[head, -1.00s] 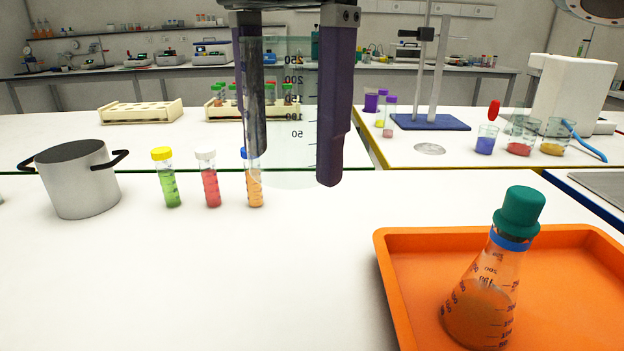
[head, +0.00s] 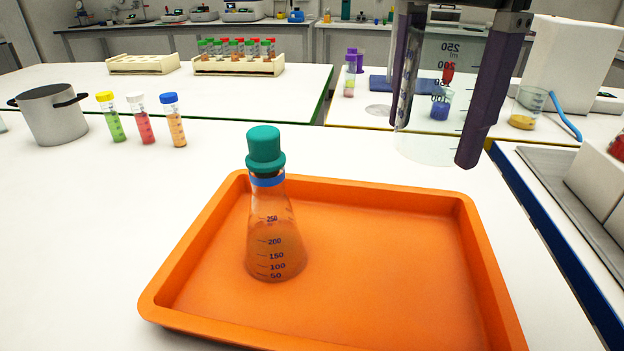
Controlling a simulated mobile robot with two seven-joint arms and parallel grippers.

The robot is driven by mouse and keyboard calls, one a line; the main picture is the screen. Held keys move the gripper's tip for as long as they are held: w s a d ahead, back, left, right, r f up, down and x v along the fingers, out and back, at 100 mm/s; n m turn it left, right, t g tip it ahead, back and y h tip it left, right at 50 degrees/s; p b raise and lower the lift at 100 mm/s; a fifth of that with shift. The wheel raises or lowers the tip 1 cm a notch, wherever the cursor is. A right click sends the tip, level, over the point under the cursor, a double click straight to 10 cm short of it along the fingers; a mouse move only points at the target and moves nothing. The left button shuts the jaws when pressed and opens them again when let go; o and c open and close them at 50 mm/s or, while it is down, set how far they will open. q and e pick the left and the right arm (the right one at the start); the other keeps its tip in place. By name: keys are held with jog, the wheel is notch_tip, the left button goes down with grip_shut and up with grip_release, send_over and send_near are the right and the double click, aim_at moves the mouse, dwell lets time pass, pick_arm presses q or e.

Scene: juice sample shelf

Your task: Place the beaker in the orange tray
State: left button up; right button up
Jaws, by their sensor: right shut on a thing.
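My right gripper (head: 434,142) hangs down at the upper right of the head view. It is shut on a clear glass beaker (head: 437,118) with volume marks, which looks empty and upright. The beaker shows between the two dark fingers, above the far right end of the orange tray (head: 350,193) in the picture. How high it is held is hard to tell. The tray lies on the white table at the lower middle. A conical flask (head: 275,235) with a green stopper and orange contents stands in the tray's left part. My left gripper is not in view.
The tray's middle and right are bare. A metal pot (head: 52,117) and green, red and orange tubes (head: 143,124) stand at the left. Tube racks (head: 238,66) stand behind.

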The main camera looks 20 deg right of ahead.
notch_tip(320, 180, down, 6)
jog(key=b, duration=0.2)
send_over(394, 276)
notch_tip(394, 276, down, 6)
jog(key=shift+f, duration=0.25)
notch_tip(394, 276, down, 4)
jog(key=shift+f, duration=0.1)
jog(key=shift+w+f, duration=0.1)
jog(key=shift+f, duration=0.05)
jog(key=shift+f+b, duration=0.2)
jog(key=shift+b, duration=0.1)
jog(key=o, duration=1.2)
jog(key=shift+r, duration=0.1)
